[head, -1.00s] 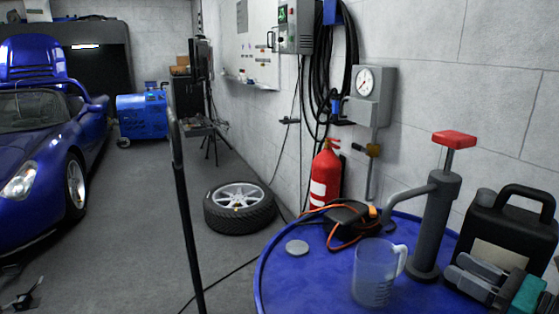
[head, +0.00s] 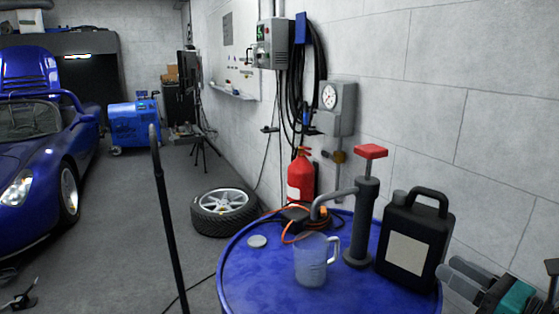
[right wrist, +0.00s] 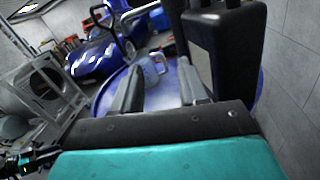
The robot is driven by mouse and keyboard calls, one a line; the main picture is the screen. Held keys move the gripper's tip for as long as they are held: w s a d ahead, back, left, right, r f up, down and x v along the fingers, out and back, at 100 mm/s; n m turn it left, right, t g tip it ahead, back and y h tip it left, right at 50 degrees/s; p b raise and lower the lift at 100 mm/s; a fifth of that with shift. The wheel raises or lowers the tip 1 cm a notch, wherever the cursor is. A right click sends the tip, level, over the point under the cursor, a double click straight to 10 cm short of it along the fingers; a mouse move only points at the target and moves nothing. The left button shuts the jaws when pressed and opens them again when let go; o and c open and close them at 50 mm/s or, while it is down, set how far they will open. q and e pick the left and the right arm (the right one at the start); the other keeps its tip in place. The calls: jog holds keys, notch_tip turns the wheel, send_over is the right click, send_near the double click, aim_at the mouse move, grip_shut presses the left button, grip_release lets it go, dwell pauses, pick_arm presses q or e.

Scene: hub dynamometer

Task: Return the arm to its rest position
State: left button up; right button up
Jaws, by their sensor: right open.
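My right gripper (head: 458,280) is at the lower right of the head view, just right of the blue drum (head: 245,285). It is open, and nothing shows between its fingers. In the right wrist view my right gripper (right wrist: 158,92) has its two grey fingers apart, with the drum top and the clear jug (right wrist: 152,70) beyond them. The black canister (head: 408,250) stands upright on the drum, left of the gripper and apart from it. My left gripper does not show.
On the drum stand a hand pump (head: 362,225) with a red handle and the clear jug (head: 311,262); a round grey disc (head: 257,241) lies there. Behind are a red fire extinguisher (head: 301,176) and a wheel (head: 224,208). A dark post (head: 168,230) rises left of the drum. The grey wall bounds the right.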

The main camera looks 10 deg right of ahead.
jog(key=s+a+f+m+g+h, duration=0.25)
jog(key=f+m+h, duration=0.4)
jog(key=m, duration=0.75)
jog(key=s+a+f+m+g+h, duration=0.25)
jog(key=s+f+m+h, duration=0.35)
jog(key=m, duration=0.8)
jog(key=s+a+f+m+g+y, duration=0.5)
jog(key=s+a+m+g, duration=0.3)
jog(key=s+a+m, duration=0.3)
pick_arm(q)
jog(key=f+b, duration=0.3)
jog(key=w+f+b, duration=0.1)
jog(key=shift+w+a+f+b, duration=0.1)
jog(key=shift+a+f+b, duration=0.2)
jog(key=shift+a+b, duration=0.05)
pick_arm(e)
jog(key=w+a+f+n+t, duration=0.1)
jog(key=w+f+t, duration=0.2)
jog(key=f, duration=0.3)
jog(key=w+a+f+n+t+y, duration=0.1)
jog(key=w+a+f+t, duration=0.1)
jog(key=w+f+t, duration=0.2)
notch_tip(320, 180, down, 4)
jog(key=shift+r, duration=0.25)
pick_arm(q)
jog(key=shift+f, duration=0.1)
pick_arm(e)
jog(key=shift+a+y, duration=0.1)
jog(key=shift+y, duration=0.15)
